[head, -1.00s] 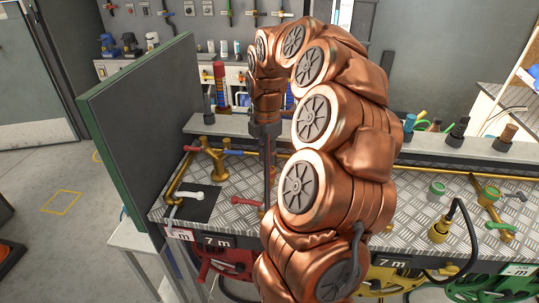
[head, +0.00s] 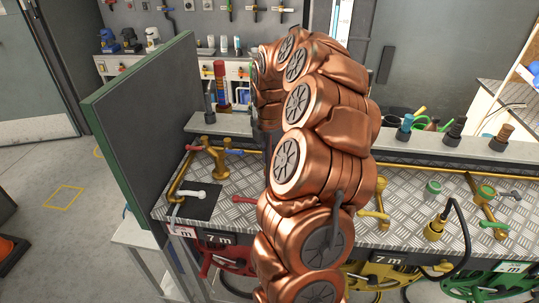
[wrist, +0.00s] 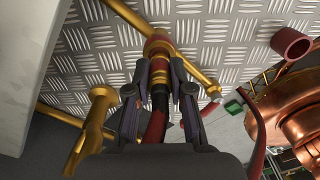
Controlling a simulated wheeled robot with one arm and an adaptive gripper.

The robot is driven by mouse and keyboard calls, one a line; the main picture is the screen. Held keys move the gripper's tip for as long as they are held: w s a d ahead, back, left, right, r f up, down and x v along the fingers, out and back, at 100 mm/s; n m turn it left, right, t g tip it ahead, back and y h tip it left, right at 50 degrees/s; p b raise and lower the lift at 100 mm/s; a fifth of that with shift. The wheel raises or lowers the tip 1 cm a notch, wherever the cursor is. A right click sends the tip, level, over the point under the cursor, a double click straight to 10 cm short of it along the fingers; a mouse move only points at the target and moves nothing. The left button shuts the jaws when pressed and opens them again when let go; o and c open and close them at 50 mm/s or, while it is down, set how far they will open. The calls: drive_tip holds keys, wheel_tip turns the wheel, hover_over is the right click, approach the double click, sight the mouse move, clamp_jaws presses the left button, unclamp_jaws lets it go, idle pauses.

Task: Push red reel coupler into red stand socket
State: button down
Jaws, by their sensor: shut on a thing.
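In the wrist view my gripper (wrist: 163,88) is shut around the dark middle of the red reel coupler (wrist: 155,128), with its red part running back between the fingers. Ahead of the fingertips, in line with it, is a brass piece with red bands (wrist: 158,48), apparently the red stand socket, over the tread plate. I cannot tell whether the coupler is seated in it or only against it. In the head view my arm hides the coupler, the socket and most of my gripper.
A brass fitting (wrist: 90,130) stands left of my gripper, and a red cup-like part (wrist: 290,43) is at right. In the head view, a brass valve stand (head: 211,155), a red lever (head: 243,199) and a yellow coupler (head: 435,228) sit on the bench. A green-edged panel (head: 140,125) borders it.

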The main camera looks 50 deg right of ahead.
drive_tip(key=shift+f, duration=0.25)
drive_tip(key=c, duration=1)
unclamp_jaws()
drive_tip(key=shift+r, duration=0.1)
wheel_tip(320, 180, up, 11)
drive_tip(key=b, duration=0.2)
drive_tip(key=shift+d+r+b, duration=0.1)
drive_tip(key=shift+r+b, duration=0.05)
drive_tip(key=shift+b, duration=0.2)
drive_tip(key=shift+r, duration=0.5)
